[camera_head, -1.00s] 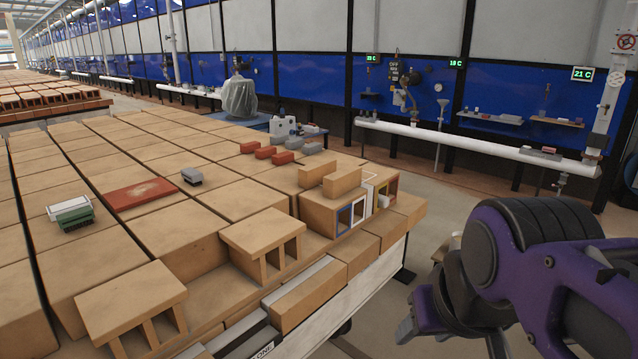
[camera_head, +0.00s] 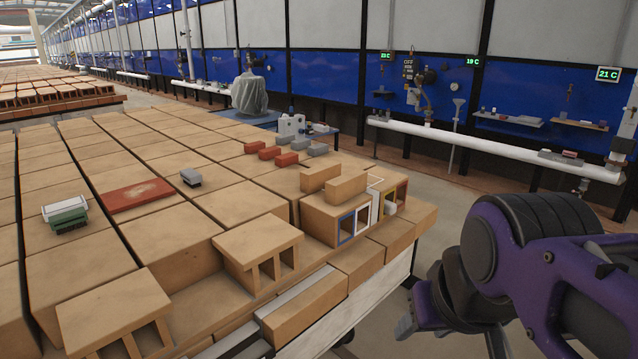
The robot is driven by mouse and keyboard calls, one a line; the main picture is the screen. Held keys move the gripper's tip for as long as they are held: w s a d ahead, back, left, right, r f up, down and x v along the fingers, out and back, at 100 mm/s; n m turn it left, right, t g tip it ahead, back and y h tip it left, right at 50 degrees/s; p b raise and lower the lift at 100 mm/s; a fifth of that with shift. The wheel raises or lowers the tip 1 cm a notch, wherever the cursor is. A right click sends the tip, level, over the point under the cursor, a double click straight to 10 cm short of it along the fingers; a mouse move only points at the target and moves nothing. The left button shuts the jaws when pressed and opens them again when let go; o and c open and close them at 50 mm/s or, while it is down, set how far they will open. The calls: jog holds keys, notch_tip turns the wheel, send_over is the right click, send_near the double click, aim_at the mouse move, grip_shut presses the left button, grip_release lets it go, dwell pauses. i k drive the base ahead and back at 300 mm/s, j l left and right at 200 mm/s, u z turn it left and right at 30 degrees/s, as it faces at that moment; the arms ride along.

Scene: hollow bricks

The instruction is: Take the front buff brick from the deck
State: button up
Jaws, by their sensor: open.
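Two small buff bricks lie side by side on the flat top of a hollow block, which I take as the deck (camera_head: 312,212), near the stack's right corner. The front buff brick (camera_head: 345,188) is nearer my gripper, with the other buff brick (camera_head: 320,177) just behind it to the left. The block's end has openings edged in blue, white, yellow and red. My gripper (camera_head: 428,312) is at the lower right, apart from the bricks and beyond the stack's edge. It is open, partly hidden behind my purple arm, and nothing shows in it.
Red and grey small bricks (camera_head: 287,159) lie behind the deck. A red slab (camera_head: 138,195), a grey brush-like item (camera_head: 190,178) and a green one (camera_head: 69,218) rest farther left. Larger hollow blocks (camera_head: 258,243) stand at the front. Floor (camera_head: 440,205) shows right of the stack.

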aim_at(340, 189)
jog(key=i+l+u, duration=0.1)
jog(key=i+l, duration=0.2)
jog(key=i+l+u, duration=0.1)
jog(key=i+l, duration=0.15)
jog(key=i+l+u, duration=0.15)
jog(key=l, duration=0.3)
jog(key=i+l+u, duration=0.1)
jog(key=i+l, duration=0.25)
jog(key=i+l+u, duration=0.1)
jog(key=i+l, duration=0.15)
jog(key=l, duration=0.25)
jog(key=i+l+u, duration=0.1)
jog(key=l, duration=0.3)
jog(key=i+l+u, duration=0.1)
jog(key=i+l, duration=0.2)
jog(key=l, duration=0.15)
jog(key=i+l+u, duration=0.15)
jog(key=l, duration=0.3)
jog(key=k+u, duration=0.25)
jog(key=u, duration=0.2)
jog(key=i+l+z, duration=0.35)
jog(key=i+l, duration=0.1)
jog(key=l, duration=0.1)
